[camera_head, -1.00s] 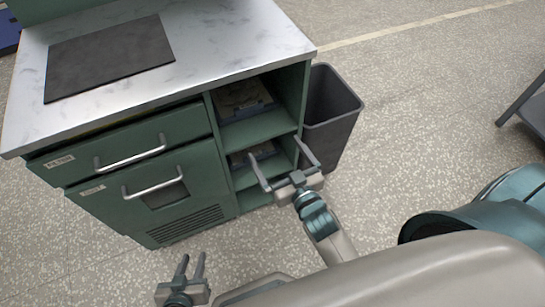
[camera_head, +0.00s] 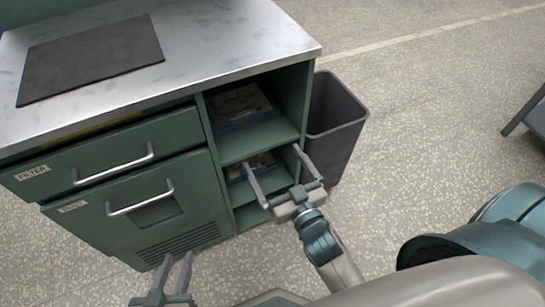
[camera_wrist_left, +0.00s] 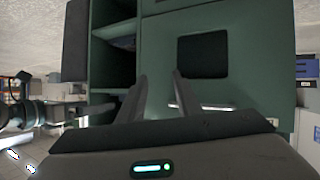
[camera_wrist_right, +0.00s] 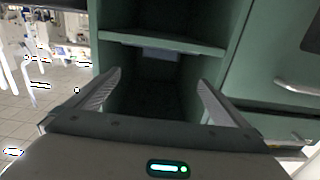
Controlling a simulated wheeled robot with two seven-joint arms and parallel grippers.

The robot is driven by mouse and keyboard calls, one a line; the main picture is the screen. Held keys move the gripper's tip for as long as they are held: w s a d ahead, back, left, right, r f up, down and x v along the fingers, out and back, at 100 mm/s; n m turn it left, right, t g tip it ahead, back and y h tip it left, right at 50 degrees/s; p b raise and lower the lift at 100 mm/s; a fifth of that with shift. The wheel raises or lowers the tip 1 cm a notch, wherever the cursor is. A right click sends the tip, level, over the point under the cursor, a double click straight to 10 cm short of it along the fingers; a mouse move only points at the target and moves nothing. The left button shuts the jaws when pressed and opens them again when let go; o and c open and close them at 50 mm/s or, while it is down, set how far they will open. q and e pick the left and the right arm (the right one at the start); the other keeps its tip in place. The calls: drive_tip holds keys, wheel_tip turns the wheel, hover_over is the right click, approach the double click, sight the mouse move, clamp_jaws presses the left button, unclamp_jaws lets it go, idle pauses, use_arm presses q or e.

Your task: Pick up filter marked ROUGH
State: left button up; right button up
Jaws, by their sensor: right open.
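No filter with a readable ROUGH mark shows. A green cabinet has an upper drawer (camera_head: 110,155) with a label reading FILTER (camera_head: 33,172) and a bar handle. Below it is a lower front (camera_head: 90,225) with a handle and a dark window; its label is hard to read. My right gripper (camera_head: 270,156) is open and empty in front of the open shelves (camera_head: 262,140); its fingers (camera_wrist_right: 160,80) point into a dark compartment. My left gripper (camera_head: 178,262) is low in front of the cabinet. Its fingers (camera_wrist_left: 159,78) are apart with nothing between them.
A white marbled top with a dark mat (camera_head: 90,58) covers the cabinet. Dark flat items (camera_head: 238,105) lie on the upper shelf, partly shaded. A grey bin (camera_head: 335,115) stands against the cabinet's right side.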

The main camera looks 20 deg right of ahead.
sight(248, 116)
drive_tip(key=shift+w, duration=0.1)
drive_tip(key=w, duration=0.5)
drive_tip(key=w+b, duration=0.1)
drive_tip(key=w, duration=0.9)
drive_tip(key=shift+w+a, duration=0.3)
drive_tip(key=shift+w, duration=0.05)
use_arm(q)
drive_tip(key=shift+w+d+r+t+h, duration=0.25)
drive_tip(key=shift+r+t, duration=0.2)
drive_tip(key=shift+r, duration=0.3)
drive_tip(key=shift+w+d+r+t+h, duration=0.15)
drive_tip(key=shift+w+d+r+t, duration=0.15)
drive_tip(key=shift+r+t, duration=0.35)
drive_tip(key=shift+w+d+r+t+h, duration=0.2)
drive_tip(key=shift+w+d+r+t, duration=0.1)
drive_tip(key=shift+r, duration=0.6)
use_arm(e)
drive_tip(key=shift+w, duration=0.75)
drive_tip(key=c, duration=1.3)
